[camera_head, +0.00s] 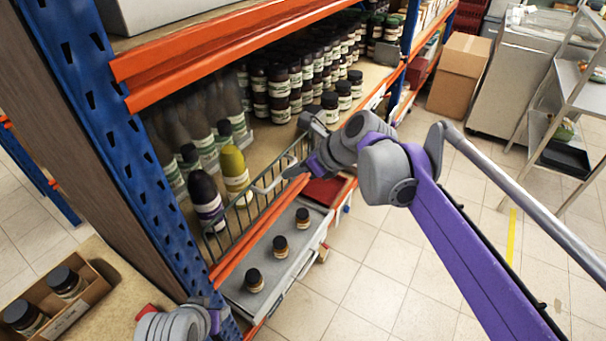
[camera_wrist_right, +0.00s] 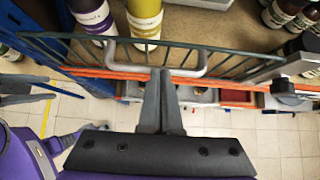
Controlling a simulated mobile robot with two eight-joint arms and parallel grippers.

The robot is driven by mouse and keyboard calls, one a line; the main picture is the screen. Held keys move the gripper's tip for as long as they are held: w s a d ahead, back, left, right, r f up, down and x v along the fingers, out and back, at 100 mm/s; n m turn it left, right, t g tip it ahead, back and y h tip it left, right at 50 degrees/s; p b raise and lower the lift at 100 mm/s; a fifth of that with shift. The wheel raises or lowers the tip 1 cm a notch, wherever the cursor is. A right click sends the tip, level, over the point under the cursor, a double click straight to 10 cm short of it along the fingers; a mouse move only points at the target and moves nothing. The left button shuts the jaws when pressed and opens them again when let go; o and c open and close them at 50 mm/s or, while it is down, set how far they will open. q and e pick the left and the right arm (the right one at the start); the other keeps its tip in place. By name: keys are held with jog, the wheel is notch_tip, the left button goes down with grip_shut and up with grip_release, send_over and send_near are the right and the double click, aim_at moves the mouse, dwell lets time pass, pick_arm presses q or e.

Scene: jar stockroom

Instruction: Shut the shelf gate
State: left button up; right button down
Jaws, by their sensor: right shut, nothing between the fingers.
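The shelf gate (camera_head: 238,232) is a dark wire panel along the front edge of the shelf, above the orange beam. It also shows in the right wrist view (camera_wrist_right: 240,64), with a pale U-shaped handle (camera_wrist_right: 203,62) on its outer side. It stands roughly along the shelf edge; I cannot tell whether it is latched. My right gripper (camera_wrist_right: 159,73) is shut and empty, its fingertips at the middle of the handle bar. I cannot tell whether they touch. In the head view my right gripper (camera_head: 290,173) is in front of the gate. Only part of my left arm shows, at the bottom left.
A dark-capped bottle (camera_head: 206,200) and a yellow bottle (camera_head: 234,171) stand just behind the gate. Several dark jars fill the shelf behind. A grey tray (camera_head: 271,262) with three small jars lies below. Open floor (camera_head: 375,265) is at the right.

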jog(key=shift+w+a+r+g+h, duration=0.15)
jog(key=shift+w+a+r+h, duration=0.1)
jog(key=shift+a, duration=0.15)
jog(key=shift+w+a+r+g+h, duration=0.15)
jog(key=shift+a+r+h, duration=0.1)
jog(key=shift+a, duration=0.15)
jog(key=shift+s+f, duration=0.1)
